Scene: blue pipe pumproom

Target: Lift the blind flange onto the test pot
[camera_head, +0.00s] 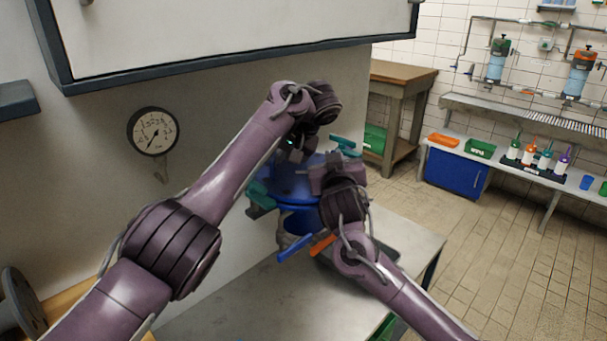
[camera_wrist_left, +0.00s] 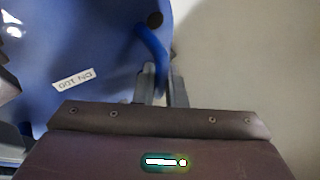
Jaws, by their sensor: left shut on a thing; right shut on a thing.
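The blue blind flange (camera_head: 288,184) is a round disc above the blue test pot (camera_head: 299,222), on a grey bench. I cannot tell whether they touch. In the left wrist view, the flange (camera_wrist_left: 95,45) carries a white "DN 100" label, a dark round hole and a curved blue handle (camera_wrist_left: 152,48). My left gripper (camera_wrist_left: 161,88) is shut on this handle. In the head view, my left gripper (camera_head: 297,152) reaches the flange's far side. My right gripper (camera_head: 316,193) is at the flange's right side, shut on it; its fingertips and grip are mostly hidden.
Teal pieces (camera_head: 345,146) and blue and orange bars (camera_head: 322,245) stick out around the pot. A pressure gauge (camera_head: 153,131) is on the wall at left. A cabinet edge (camera_head: 235,56) overhangs. The bench (camera_head: 225,300) is bare in front. A wooden table (camera_head: 403,72) stands behind.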

